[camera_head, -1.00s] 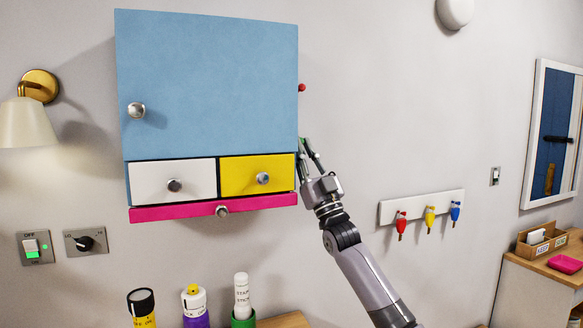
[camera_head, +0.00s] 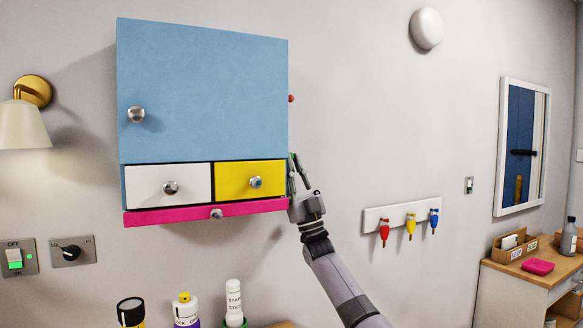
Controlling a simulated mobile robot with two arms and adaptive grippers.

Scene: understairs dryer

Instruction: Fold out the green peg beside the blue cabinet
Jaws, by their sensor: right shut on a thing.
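The blue cabinet (camera_head: 205,90) hangs on the wall with its door shut. The green peg (camera_head: 291,184) is at the cabinet's right side, low down beside the yellow drawer. Only a thin strip of green shows, and the fingers hide most of it, so I cannot tell its angle. My right gripper (camera_head: 297,165) points up along the cabinet's right side and is shut on the green peg. My left gripper is not in view.
A red peg (camera_head: 291,98) sticks out higher on the same side. Below the door are a white drawer (camera_head: 167,186), a yellow drawer (camera_head: 237,181) and a pink strip (camera_head: 180,215). A key rack (camera_head: 372,220) hangs to the right. The wall between is clear.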

